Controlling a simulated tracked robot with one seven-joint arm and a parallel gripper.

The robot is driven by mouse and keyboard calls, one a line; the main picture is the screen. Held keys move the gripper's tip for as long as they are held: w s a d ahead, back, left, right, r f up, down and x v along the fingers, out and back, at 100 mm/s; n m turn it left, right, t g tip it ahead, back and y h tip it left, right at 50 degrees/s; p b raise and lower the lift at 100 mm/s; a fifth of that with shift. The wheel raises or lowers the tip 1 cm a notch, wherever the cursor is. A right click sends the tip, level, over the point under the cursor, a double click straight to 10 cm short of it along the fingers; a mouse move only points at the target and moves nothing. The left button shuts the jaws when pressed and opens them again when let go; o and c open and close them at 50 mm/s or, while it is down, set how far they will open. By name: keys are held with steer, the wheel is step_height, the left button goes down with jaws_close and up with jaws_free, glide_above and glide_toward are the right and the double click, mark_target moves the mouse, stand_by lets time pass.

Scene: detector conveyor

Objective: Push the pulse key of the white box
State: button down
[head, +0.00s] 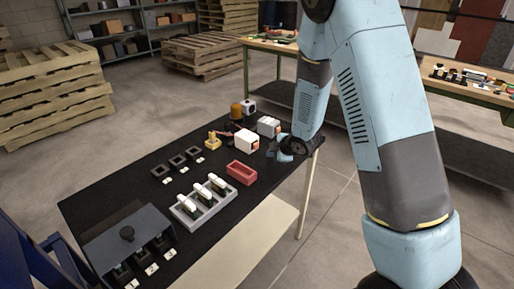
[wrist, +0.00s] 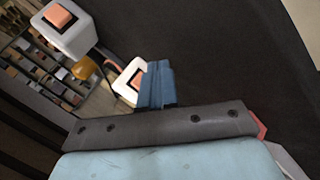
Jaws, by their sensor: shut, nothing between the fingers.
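Two white boxes stand near the far end of the black table: a nearer one (head: 245,142) and one behind it to the right (head: 267,125). Each has an orange key on its side. In the wrist view, one white box (wrist: 68,38) shows its orange key (wrist: 61,15) at the upper left. Another white box (wrist: 124,84) is partly hidden behind my fingers, with its key (wrist: 137,83) partly showing. My gripper (wrist: 158,64) is shut and empty. In the head view, my gripper (head: 279,154) is just right of the boxes; I cannot tell whether it touches either.
A red tray (head: 241,173) lies in front of the boxes. A grey rack (head: 203,201) with white-topped pieces, a dark case (head: 128,240) and black holders (head: 177,163) are nearer. An amber dome (head: 237,112) and yellow piece (head: 213,139) stand at left.

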steer(key=shift+w+a, duration=1.05)
steer(key=shift+a, duration=0.2)
steer(key=shift+w+a, duration=0.1)
steer(key=shift+a, duration=0.05)
stand_by(1.2)
steer(key=shift+w+a, duration=0.2)
steer(key=shift+w+a+r, duration=0.1)
steer(key=shift+w+a, duration=0.3)
steer(key=shift+a, duration=0.15)
stand_by(1.1)
steer(key=shift+s+d, duration=0.7)
steer(key=shift+d, duration=0.15)
steer(key=shift+s+d, duration=1.65)
steer(key=shift+d, duration=0.25)
